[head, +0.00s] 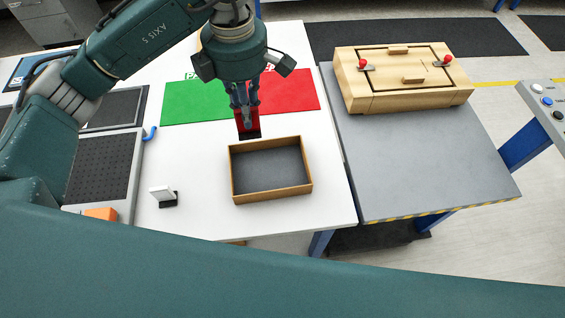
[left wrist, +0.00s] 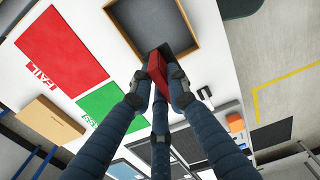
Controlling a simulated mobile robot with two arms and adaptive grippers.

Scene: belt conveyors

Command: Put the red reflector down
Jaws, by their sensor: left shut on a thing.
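My left gripper (head: 243,98) points down and is shut on the red reflector (head: 246,120), a red block with a dark lower part. It is just behind the open tray (head: 236,197), which has a brown rim and a dark grey floor. In the left wrist view the fingers of the gripper (left wrist: 159,84) close around the reflector (left wrist: 173,70), which overlaps the tray's edge in the picture. The gap between the reflector and the table is hard to judge. A green mat (head: 190,103) and a red mat (head: 295,90) lie behind. My right gripper is out of view.
A small white part on a black base (head: 162,195) stands left of the tray. A dark perforated panel (head: 100,165) is further left. A wooden fixture with red knobs (head: 405,80) stands on the grey table (head: 430,160). White table surface (head: 200,150) is clear around the tray.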

